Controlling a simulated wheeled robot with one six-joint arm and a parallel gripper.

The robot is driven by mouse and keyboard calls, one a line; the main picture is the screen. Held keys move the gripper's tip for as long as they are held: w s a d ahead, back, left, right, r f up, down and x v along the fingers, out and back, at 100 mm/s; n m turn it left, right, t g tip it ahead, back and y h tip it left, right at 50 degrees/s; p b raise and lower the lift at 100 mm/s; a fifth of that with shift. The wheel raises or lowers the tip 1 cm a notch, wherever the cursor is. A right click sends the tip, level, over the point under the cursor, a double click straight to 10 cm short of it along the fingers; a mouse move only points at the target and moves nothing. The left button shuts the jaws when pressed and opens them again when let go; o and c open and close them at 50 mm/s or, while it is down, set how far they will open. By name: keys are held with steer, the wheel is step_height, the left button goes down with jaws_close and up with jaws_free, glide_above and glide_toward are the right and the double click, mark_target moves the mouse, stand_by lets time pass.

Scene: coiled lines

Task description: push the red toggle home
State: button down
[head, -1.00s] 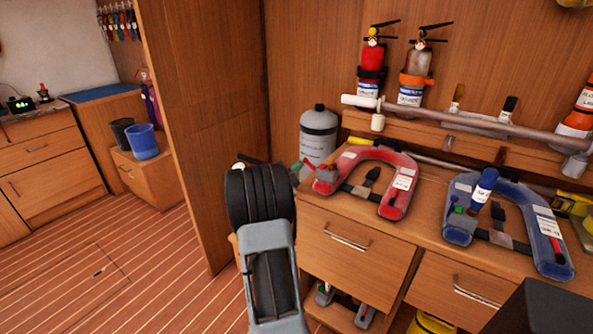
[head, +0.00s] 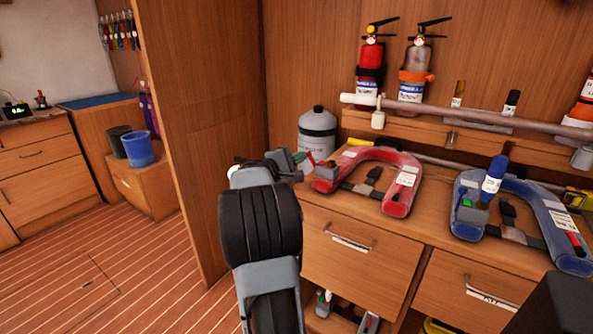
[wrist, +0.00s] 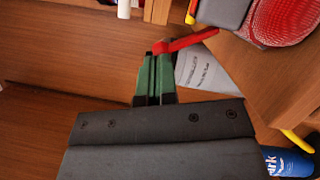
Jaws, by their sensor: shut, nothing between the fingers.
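The red toggle (head: 312,158) is a thin red lever at the grey inflator box (head: 326,171) on the left end of the red horseshoe-shaped vest (head: 396,197). My gripper (head: 301,157) is just left of the toggle in the head view, its green fingers shut with nothing between them. In the wrist view the toggle (wrist: 188,41) slants out from the grey box (wrist: 222,10), and the dark fingertips (wrist: 158,49) overlap its free end. I cannot tell whether they touch it.
A grey cylinder (head: 318,131) stands behind my gripper. Fire extinguishers (head: 369,75) hang behind, above a long rail (head: 455,117). A wooden partition (head: 203,110) stands left.

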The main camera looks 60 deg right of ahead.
steer(key=m+b, duration=0.1)
steer(key=s+r+m+y+b, duration=0.1)
steer(key=m+b, duration=0.1)
steer(key=s+m+b, duration=0.1)
steer(key=shift+r+m+b, duration=0.3)
steer(key=shift+m+b, duration=0.05)
steer(key=shift+m, duration=0.05)
steer(key=w+d+v, duration=0.1)
steer(key=w+v, duration=0.1)
steer(key=v, duration=1.1)
steer(key=shift+w+f, duration=0.25)
stand_by(0.3)
